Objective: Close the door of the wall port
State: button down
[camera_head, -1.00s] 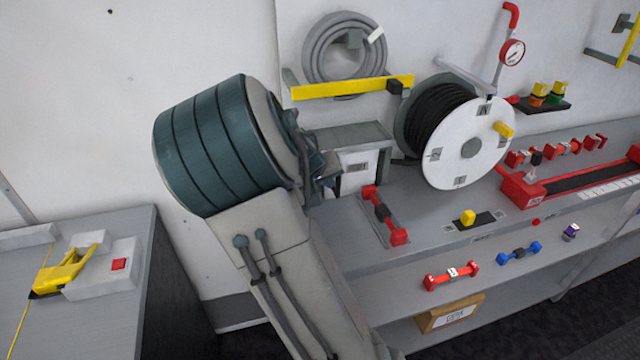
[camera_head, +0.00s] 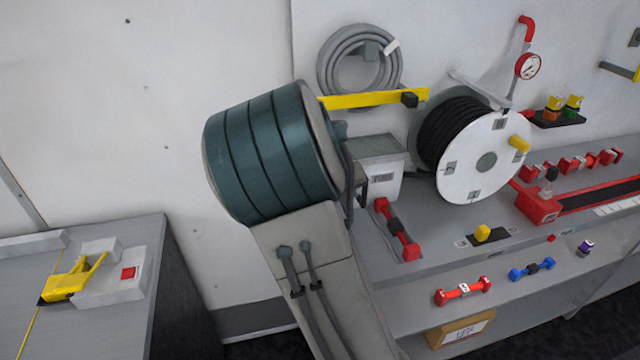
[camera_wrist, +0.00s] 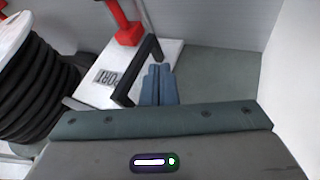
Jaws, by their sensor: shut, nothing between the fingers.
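The wall port is a grey box (camera_head: 378,147) on the bench beside the hose reel, with a white labelled face (camera_head: 386,180). My arm covers its left side in the head view. In the wrist view its white door panel (camera_wrist: 90,92) carries a PORT label (camera_wrist: 108,77) and a dark bar handle (camera_wrist: 140,70). My gripper (camera_wrist: 158,70) is shut and empty, its blue-grey fingers just right of the handle, over the panel's right edge. Whether they touch it, and how far the door stands open, I cannot tell. My gripper's fingers are not clear in the head view.
A hose reel (camera_head: 482,165) with black hose stands close right of the port. A red-ended bar (camera_head: 408,246) lies on the bench in front of it. A yellow bar (camera_head: 365,99) and a coiled grey hose (camera_head: 330,70) hang above. A separate bench (camera_head: 100,320) is at left.

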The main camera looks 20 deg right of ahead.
jog(key=w+a+f+v, duration=0.1)
jog(key=a+v, duration=0.1)
jog(key=v, duration=0.9)
jog(key=s+a+n+y, duration=0.1)
jog(key=s+a+y, duration=0.2)
jog(key=s, duration=0.8)
jog(key=s+a+g+y, duration=0.1)
jog(key=s+a+y, duration=0.2)
jog(key=s, duration=0.9)
jog(key=shift+s+a+n+p, duration=0.15)
jog(key=shift+s+n+p, duration=0.15)
jog(key=shift+n+p, duration=0.15)
